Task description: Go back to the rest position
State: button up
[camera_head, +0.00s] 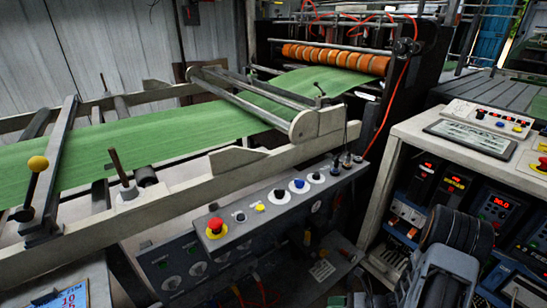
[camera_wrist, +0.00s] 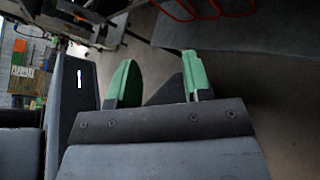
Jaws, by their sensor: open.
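My gripper (camera_wrist: 160,78) shows in the wrist view with its two green fingers spread apart. Nothing is between them except a view of the floor and a dark shape beyond. In the head view my dark arm is folded low at the bottom right, in front of the control cabinet. My gripper is mostly out of that view there, at the bottom edge. I cannot tell the exact gap between my arm and the cabinet.
A green web (camera_head: 130,138) runs over the machine frame toward orange rollers (camera_head: 335,57). A grey panel (camera_head: 262,210) carries a red emergency button (camera_head: 215,226) and several knobs. A control cabinet (camera_head: 425,130) with red displays stands right. Bare floor (camera_wrist: 230,80) shows beyond my fingers.

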jog(key=s+a+r+n+h+p, duration=0.1)
jog(key=r+n+h+p, duration=0.6)
jog(key=r+n, duration=0.7)
jog(key=s+a+r+n+h+p, duration=0.1)
jog(key=r+n+h+p, duration=0.6)
jog(key=r, duration=2.4)
jog(key=s+n+p, duration=0.1)
jog(key=n+p, duration=0.3)
jog(key=n, duration=0.3)
jog(key=shift+s+r+t, duration=0.2)
jog(key=shift+s+t, duration=0.1)
jog(key=shift+s+d, duration=0.1)
